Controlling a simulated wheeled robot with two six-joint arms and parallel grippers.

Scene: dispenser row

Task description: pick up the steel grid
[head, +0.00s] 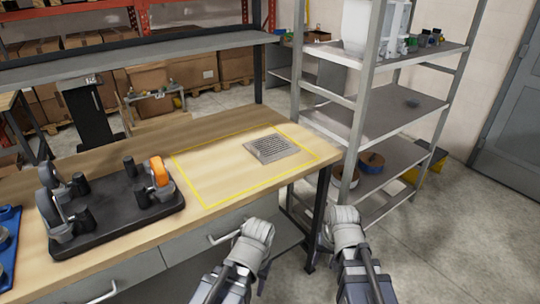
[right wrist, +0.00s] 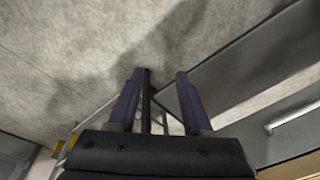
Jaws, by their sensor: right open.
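The steel grid (head: 271,149) is a flat, grey, slotted square plate. It lies on the wooden workbench (head: 215,128), inside a yellow outlined area, towards its right side. My right gripper shows in the right wrist view (right wrist: 162,74), with its two purple fingers apart and nothing between them. It hangs over the floor, away from the grid. In the head view my two arms rise from the bottom edge, in front of the bench and short of the grid. The fingers of my left gripper cannot be made out.
A black fixture board (head: 120,218) with clamps and an orange part stands on the bench left of the outlined area. A metal shelf rack (head: 390,122) stands close to the bench's right end. A grey shelf (head: 150,58) spans above the bench's back. Bench around the grid is clear.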

